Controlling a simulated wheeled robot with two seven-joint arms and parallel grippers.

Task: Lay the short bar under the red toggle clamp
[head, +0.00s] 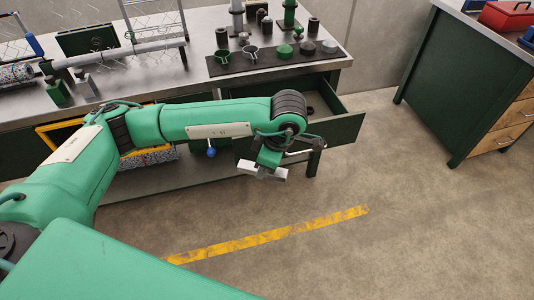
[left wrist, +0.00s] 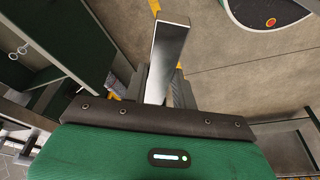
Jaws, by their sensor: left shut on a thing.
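My left gripper (head: 265,171) hangs over the open floor in front of the bench. It is shut on the short bar (head: 272,172), a pale metal piece, held clear of any surface. In the left wrist view the bar (left wrist: 168,52) is a shiny flat strip between the dark fingers (left wrist: 160,85), sticking out well past them. I cannot make out the red toggle clamp in either view. My right gripper is not in view.
The steel-topped bench (head: 200,72) carries a wire-mesh frame (head: 150,20) and a dark strip of round parts (head: 270,57). A drawer (head: 335,125) stands open beyond my wrist. A green cabinet (head: 460,85) with a red toolbox (head: 505,14) is at right. Floor between is clear.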

